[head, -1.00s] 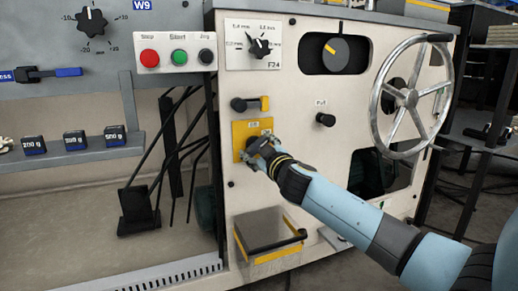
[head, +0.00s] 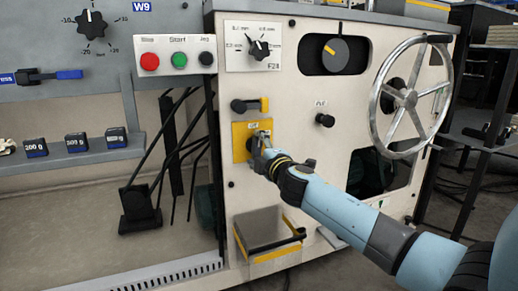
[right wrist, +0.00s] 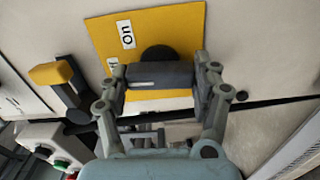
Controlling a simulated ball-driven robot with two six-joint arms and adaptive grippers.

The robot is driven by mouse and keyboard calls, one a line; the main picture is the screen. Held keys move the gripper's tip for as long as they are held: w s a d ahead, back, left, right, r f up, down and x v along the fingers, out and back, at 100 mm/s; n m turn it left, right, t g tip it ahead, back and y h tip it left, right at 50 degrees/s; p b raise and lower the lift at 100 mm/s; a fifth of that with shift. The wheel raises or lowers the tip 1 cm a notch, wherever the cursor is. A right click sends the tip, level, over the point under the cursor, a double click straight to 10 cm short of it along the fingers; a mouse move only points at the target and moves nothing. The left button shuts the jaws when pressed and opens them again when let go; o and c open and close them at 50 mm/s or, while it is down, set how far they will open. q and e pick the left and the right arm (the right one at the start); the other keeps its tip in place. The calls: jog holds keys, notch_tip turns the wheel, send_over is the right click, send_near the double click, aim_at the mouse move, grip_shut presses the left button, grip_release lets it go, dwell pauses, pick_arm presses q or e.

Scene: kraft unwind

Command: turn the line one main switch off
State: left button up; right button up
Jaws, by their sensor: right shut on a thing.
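The main switch is a black rotary handle (right wrist: 158,75) on a yellow plate (head: 239,142). My right gripper (head: 261,142) is shut on this handle, with one finger at each end of it in the right wrist view (right wrist: 160,80). The plate also shows in the right wrist view (right wrist: 182,30), with an "On" label (right wrist: 126,34) and a second label partly hidden by the gripper. In the head view the gripper covers most of the handle. By the wrist view, the handle lies about upright on the plate. My left gripper is not in view.
A black and yellow lever (head: 250,105) sits just above the plate. A large handwheel (head: 408,97) and a small black knob (head: 325,120) are to the right. A yellow-edged box (head: 268,232) juts out below. Stop, start and jog buttons (head: 178,57) are up left.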

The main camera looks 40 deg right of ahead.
jog(key=shift+f+n, duration=0.1)
jog(key=shift+n, duration=0.5)
jog(key=o, duration=1.2)
jog(key=shift+a, duration=0.1)
jog(key=v, duration=1.2)
